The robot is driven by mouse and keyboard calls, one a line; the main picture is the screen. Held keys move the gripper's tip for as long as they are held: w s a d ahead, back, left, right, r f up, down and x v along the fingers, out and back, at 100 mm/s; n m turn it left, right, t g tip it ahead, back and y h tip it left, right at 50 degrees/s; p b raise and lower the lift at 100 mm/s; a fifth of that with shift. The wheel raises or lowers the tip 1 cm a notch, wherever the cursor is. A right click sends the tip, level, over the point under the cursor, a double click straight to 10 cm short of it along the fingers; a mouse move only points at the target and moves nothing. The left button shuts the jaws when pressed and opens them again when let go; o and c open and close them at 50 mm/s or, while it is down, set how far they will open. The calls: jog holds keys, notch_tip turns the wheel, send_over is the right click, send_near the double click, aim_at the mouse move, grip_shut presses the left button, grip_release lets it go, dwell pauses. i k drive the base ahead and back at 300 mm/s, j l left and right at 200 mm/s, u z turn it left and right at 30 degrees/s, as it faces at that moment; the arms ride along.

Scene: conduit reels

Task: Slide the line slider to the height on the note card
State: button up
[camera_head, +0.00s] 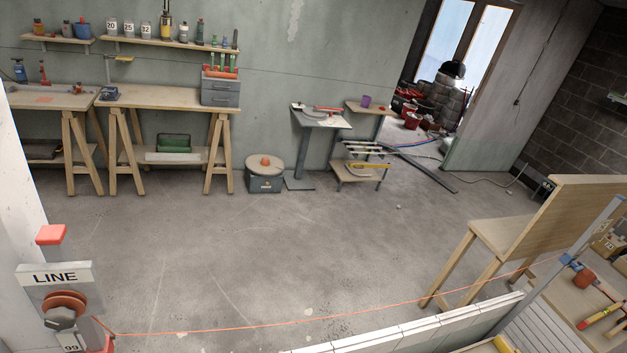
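A white plate marked LINE (54,279) with a red-brown round knob (66,303) and a grey hex end stands at the lower left, on a post with a red cap (51,235). A small tag reading 99 shows below the knob, partly cut by the frame edge. A taut orange line (330,317) runs from there to a post (575,245) at the right, over a low row of white blocks. A small white sheet (334,122) lies on a grey stand at the back; I cannot tell if it is the note card. My gripper is not in view.
Wooden workbenches (168,98) and shelves stand along the back wall. A round-topped grey box (265,178) sits on the floor. A wooden bench with a tall board (570,215) stands at right, beside a tool-covered table (590,305). The middle floor is clear.

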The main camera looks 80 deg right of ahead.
aim_at(566, 259)
jog(key=z, duration=3.85)
jog(key=i+l+u, duration=0.2)
jog(key=l, duration=0.5)
jog(key=i+l+u, duration=0.1)
jog(key=l+u, duration=0.15)
jog(key=l, duration=0.5)
jog(key=l+u, duration=0.2)
jog(key=l, duration=0.55)
jog(key=i, duration=0.05)
